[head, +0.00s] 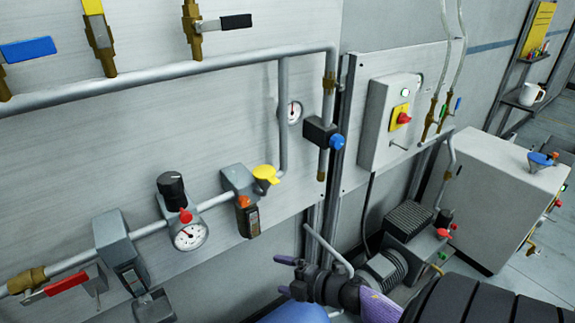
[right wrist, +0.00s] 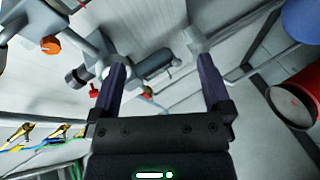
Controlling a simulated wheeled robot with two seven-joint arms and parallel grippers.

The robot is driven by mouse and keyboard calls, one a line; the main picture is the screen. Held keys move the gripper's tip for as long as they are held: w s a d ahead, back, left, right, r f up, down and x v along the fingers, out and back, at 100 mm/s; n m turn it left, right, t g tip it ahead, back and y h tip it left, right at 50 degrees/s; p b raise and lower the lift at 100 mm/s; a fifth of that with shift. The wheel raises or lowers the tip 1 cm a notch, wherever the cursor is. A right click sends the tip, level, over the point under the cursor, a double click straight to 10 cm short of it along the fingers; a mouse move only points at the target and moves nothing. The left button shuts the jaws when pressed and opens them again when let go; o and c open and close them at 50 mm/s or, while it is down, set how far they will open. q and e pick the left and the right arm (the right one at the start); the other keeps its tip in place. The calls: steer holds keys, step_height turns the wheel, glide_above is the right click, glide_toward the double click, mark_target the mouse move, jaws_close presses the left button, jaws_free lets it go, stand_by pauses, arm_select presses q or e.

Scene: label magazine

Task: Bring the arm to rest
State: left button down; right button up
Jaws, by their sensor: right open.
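My right gripper (head: 282,275) shows in the lower middle of the head view, its arm coming in from the lower right. Its two purple fingers point left and stand apart, in front of the lower part of the panel wall. In the right wrist view the gripper (right wrist: 162,62) is open, and I see nothing held between the fingers. Behind them are grey pipework and a dark-knobbed fitting (right wrist: 85,75); I cannot tell the exact distance to it. My left gripper is not in view.
A pipe panel carries a gauge (head: 189,236), a yellow-handled valve (head: 266,174) and a red-handled valve (head: 66,284). A switch box (head: 391,122) and a grey cabinet (head: 490,200) stand right. A blue rounded object (head: 295,314) lies below the gripper. A red cylinder (right wrist: 298,98) shows right.

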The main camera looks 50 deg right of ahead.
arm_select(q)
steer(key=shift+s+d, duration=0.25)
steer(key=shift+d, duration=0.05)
arm_select(e)
steer(key=shift+f, duration=0.1)
steer(key=s+a+f+m+g+h+b, duration=0.15)
steer(key=s+f+m, duration=0.25)
steer(key=f, duration=0.4)
steer(key=s+a+f+m+g+h+b, duration=0.1)
steer(key=s+f+m+g+h+b, duration=0.2)
steer(key=f, duration=0.5)
arm_select(q)
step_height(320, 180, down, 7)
steer(key=b, duration=0.3)
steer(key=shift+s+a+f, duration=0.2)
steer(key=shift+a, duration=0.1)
arm_select(e)
steer(key=s+a+f+m+g, duration=0.2)
steer(key=s+a+f+g, duration=0.1)
steer(key=s+f, duration=0.2)
steer(key=s+a+f+m+g+y, duration=0.1)
steer(key=s+a+f, duration=0.3)
steer(key=s, duration=0.6)
steer(key=s+a+f+m+g, duration=0.4)
steer(key=s+f, duration=0.2)
steer(key=s, duration=0.2)
steer(key=shift+s+a+g+y, duration=0.15)
steer(key=shift+s+g+y, duration=0.1)
steer(key=shift+g+y, duration=0.1)
